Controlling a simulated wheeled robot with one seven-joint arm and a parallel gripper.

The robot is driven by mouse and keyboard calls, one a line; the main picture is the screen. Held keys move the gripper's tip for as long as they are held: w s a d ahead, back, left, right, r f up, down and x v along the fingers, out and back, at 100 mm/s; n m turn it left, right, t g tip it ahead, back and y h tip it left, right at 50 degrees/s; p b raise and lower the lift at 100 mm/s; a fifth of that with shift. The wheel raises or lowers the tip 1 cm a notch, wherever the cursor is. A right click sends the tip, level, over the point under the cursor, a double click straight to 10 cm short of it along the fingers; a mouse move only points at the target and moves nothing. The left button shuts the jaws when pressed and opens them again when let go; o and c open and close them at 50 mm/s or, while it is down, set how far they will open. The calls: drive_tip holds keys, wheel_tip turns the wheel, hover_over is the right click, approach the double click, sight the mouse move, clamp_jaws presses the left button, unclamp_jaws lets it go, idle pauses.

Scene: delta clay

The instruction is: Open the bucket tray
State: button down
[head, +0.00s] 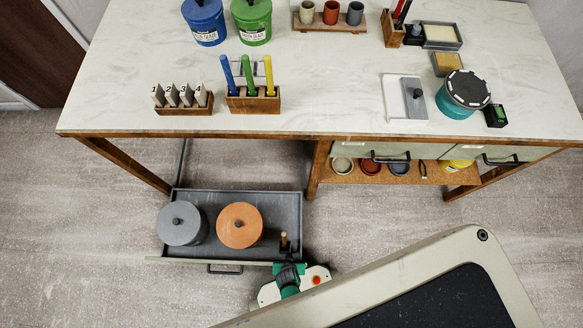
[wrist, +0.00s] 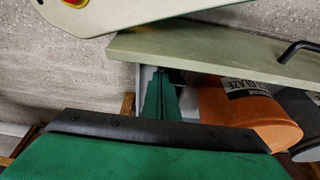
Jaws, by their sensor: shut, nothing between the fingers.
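The bucket tray (head: 272,200) is a dark grey drawer standing pulled out from under the table. It holds a lidded grey bucket (head: 180,224) and a lidded orange bucket (head: 240,225). Its pale green front (head: 190,261) carries a black handle (head: 225,268). In the wrist view the front (wrist: 205,57), handle (wrist: 298,49), orange bucket (wrist: 235,105) and part of the grey bucket (wrist: 301,128) show. My gripper (head: 287,272) is at the front's right end, away from the handle. In the wrist view its green fingers (wrist: 160,92) are shut and empty, beside the panel's inner side; contact is unclear.
The tabletop (head: 330,95) overhangs behind, with wooden legs (head: 319,170) beside the tray. Closed drawers (head: 355,150) are to the right. Floor (head: 70,230) is clear on the left.

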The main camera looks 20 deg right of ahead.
idle(0.3)
drive_tip(key=v, duration=1)
drive_tip(key=shift+r, duration=0.4)
